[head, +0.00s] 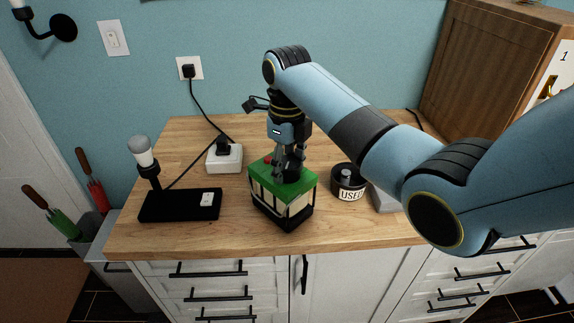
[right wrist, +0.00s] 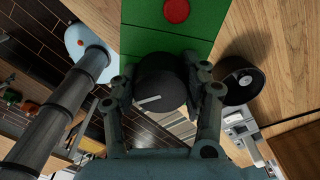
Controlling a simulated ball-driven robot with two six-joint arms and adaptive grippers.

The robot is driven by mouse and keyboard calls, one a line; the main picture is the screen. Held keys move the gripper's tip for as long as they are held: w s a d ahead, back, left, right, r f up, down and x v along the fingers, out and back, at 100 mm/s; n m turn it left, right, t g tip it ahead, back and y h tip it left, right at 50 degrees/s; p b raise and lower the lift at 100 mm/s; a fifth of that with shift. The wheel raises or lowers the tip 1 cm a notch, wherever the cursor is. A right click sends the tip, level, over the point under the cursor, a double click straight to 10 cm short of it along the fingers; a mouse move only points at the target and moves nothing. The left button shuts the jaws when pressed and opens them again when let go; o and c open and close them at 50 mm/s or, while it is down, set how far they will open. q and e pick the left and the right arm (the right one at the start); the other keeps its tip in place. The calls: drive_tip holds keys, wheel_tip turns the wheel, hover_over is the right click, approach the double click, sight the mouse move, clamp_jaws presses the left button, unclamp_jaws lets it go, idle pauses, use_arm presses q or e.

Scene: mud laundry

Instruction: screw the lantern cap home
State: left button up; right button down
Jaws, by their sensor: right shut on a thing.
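The lantern (head: 283,205) stands upright on the wooden counter, with a green top, pale side panels and a black base. Its green top (right wrist: 195,12) shows in the right wrist view, with a red button (right wrist: 176,10) on it. The black round cap (right wrist: 160,90) with a pale line mark sits at the green top, between my right fingers. My right gripper (head: 288,168) points down from above and is shut on the cap; it also shows in the right wrist view (right wrist: 163,95). The cap's seating on the lantern is hidden. My left gripper is not in view.
A black tin labelled "USED" (head: 349,184) stands right of the lantern. A black lamp base (head: 180,205) with a bulb and a white socket box (head: 224,158) with a plug stand left, with cords behind. The counter's front (head: 235,238) is clear.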

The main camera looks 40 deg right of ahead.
drive_tip(key=shift+s+f+m, duration=0.4)
drive_tip(key=shift+f+m, duration=0.15)
drive_tip(key=shift+m, duration=0.65)
drive_tip(key=c, duration=0.9)
unclamp_jaws()
drive_tip(key=o, duration=0.3)
drive_tip(key=shift+w+f, duration=0.1)
drive_tip(key=shift+w, duration=0.15)
drive_tip(key=shift+c, duration=0.3)
drive_tip(key=shift+s, duration=0.1)
drive_tip(key=c, duration=0.3)
drive_tip(key=shift+d, duration=0.1)
